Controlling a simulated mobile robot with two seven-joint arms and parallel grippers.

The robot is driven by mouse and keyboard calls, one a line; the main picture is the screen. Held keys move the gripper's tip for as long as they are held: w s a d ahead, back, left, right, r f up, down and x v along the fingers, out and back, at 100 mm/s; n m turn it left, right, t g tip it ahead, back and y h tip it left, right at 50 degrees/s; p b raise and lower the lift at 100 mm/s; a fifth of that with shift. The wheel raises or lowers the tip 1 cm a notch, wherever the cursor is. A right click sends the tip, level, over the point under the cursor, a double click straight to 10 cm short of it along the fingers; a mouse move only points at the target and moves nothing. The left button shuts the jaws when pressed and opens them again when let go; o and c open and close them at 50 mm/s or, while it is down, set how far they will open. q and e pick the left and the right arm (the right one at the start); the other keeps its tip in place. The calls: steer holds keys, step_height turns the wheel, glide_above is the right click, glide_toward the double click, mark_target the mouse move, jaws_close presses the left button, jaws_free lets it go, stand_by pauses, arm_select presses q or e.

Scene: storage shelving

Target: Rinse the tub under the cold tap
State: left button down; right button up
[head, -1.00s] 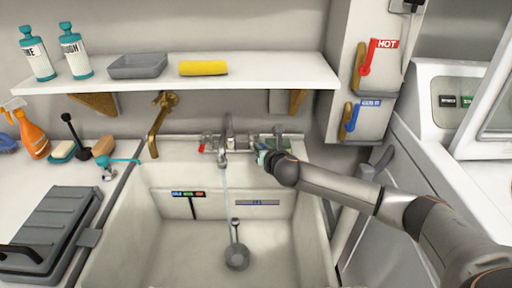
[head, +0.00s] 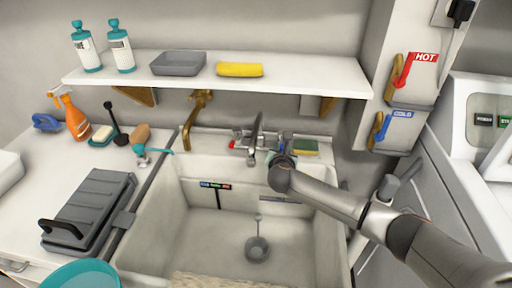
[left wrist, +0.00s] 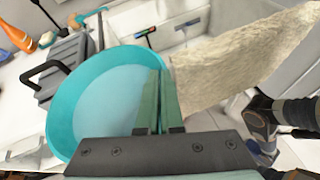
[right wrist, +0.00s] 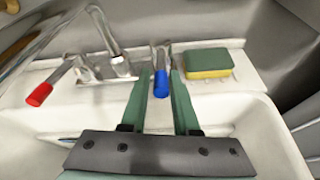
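The teal tub (head: 85,274) shows at the bottom left edge of the head view. In the left wrist view it is a round tub (left wrist: 95,105), and my left gripper (left wrist: 157,78) has its fingers close together on its right rim. My right gripper (right wrist: 161,72) is at the back of the sink, its fingers apart on either side of the blue tap handle (right wrist: 162,85), with small gaps visible. The red tap handle (right wrist: 39,95) is to the left. The spout (head: 255,140) stands over the white sink (head: 205,245); I see no clear water stream now.
A dark strainer (head: 257,249) lies in the sink. A rough beige cloth-like thing (left wrist: 245,60) is beside the tub, near the sink front. A green and yellow sponge (right wrist: 209,63) sits right of the taps. A grey case (head: 95,205) is on the left counter; a shelf (head: 320,77) hangs above.

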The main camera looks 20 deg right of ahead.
steer(key=shift+o, duration=1.2)
arm_select(q)
steer(key=shift+r, duration=0.25)
arm_select(e)
steer(key=shift+s+a+r, duration=0.25)
steer(key=shift+s+r, duration=0.05)
steer(key=shift+s, duration=0.2)
arm_select(q)
step_height(320, 180, up, 2)
steer(key=p, duration=0.2)
steer(key=shift+p, duration=0.3)
arm_select(e)
steer(key=v, duration=1)
steer(key=shift+s, duration=0.4)
steer(key=shift+a+r, duration=0.1)
